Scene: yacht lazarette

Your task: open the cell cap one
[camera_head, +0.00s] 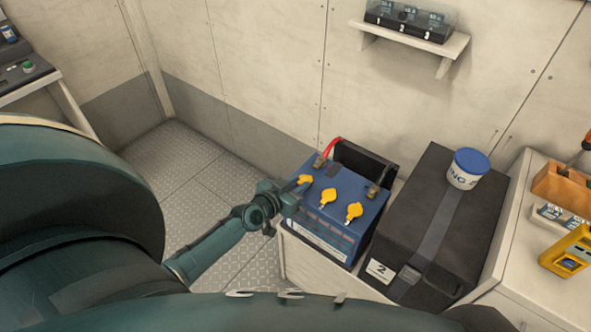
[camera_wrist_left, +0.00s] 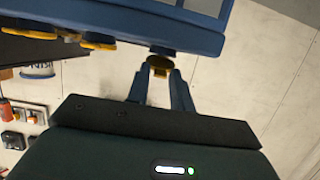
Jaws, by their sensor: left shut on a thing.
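A blue battery (camera_head: 335,219) stands on a white ledge, with three yellow caps in a row on its top: the leftmost cap (camera_head: 305,179), the middle cap (camera_head: 328,196) and the right cap (camera_head: 354,211). My left gripper (camera_head: 299,186) reaches in from the left at the leftmost cap. In the left wrist view, the two fingers of my left gripper (camera_wrist_left: 160,75) are shut on this yellow cap (camera_wrist_left: 159,62), close to the blue battery (camera_wrist_left: 200,30). The other caps (camera_wrist_left: 98,42) show to its left there. My right gripper is out of view.
A red cable (camera_head: 328,149) joins the battery's back-left terminal. A black strapped box marked 2 (camera_head: 400,250) stands close on the right, with a white tub with a blue lid (camera_head: 468,168) on it. Floor (camera_head: 160,160) left of the battery is clear.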

